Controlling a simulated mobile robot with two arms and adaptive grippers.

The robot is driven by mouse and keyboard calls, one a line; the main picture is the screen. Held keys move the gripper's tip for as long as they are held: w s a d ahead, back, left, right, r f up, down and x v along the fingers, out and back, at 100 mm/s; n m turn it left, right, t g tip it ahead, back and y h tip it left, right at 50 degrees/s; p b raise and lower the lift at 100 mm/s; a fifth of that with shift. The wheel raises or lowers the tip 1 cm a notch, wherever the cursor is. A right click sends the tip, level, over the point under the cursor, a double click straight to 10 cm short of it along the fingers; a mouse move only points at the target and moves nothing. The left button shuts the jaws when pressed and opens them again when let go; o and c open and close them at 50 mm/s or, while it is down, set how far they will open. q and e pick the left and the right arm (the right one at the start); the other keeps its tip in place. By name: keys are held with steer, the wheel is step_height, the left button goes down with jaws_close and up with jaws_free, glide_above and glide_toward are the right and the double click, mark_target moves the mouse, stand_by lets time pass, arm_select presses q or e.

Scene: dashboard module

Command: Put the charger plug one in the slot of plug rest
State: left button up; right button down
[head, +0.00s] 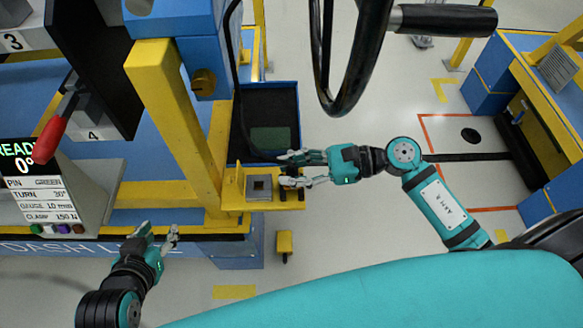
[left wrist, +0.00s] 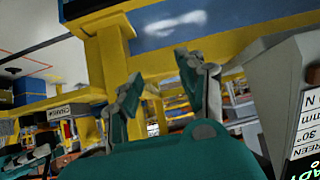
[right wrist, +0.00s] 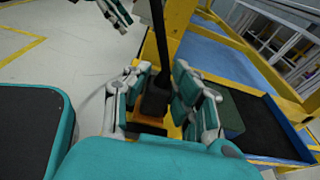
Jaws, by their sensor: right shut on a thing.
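The plug rest (head: 259,187) is a grey block with a dark square slot, on a yellow shelf at the bench's right corner in the head view. My right gripper (head: 283,170) is beside it, reaching in from the right. In the right wrist view my right gripper (right wrist: 158,85) is shut on the black charger plug (right wrist: 155,101), with a black cable rising from it. The fingers largely hide the plug in the head view. I cannot tell whether it touches the rest. My left gripper (head: 160,234) is open and empty at the bench's front edge.
A yellow post (head: 170,115) stands left of the shelf. A blue-rimmed dark tray (head: 284,86) lies behind it. A steering wheel (head: 345,70) hangs above right. A grey display unit (head: 55,190) stands left.

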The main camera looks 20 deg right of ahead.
steer(key=shift+f, duration=0.2)
steer(key=c, duration=1.1)
jaws_free()
steer(key=shift+c, duration=0.2)
arm_select(q)
steer(key=shift+w+d+r+t, duration=0.4)
steer(key=shift+w+r+t, duration=0.2)
steer(key=shift+w+r, duration=0.15)
arm_select(e)
steer(key=shift+r, duration=0.1)
steer(key=shift+s+d+r+p, duration=0.15)
steer(key=shift+d+r+p, duration=0.2)
steer(key=shift+r+p, duration=0.2)
arm_select(q)
steer(key=s+a+f+g, duration=0.2)
steer(key=s+f+g, duration=0.2)
steer(key=s, duration=0.2)
steer(key=shift+s+a+f+y, duration=0.25)
steer(key=shift+y, duration=0.15)
arm_select(e)
steer(key=v, duration=1.1)
steer(key=shift+d, duration=0.1)
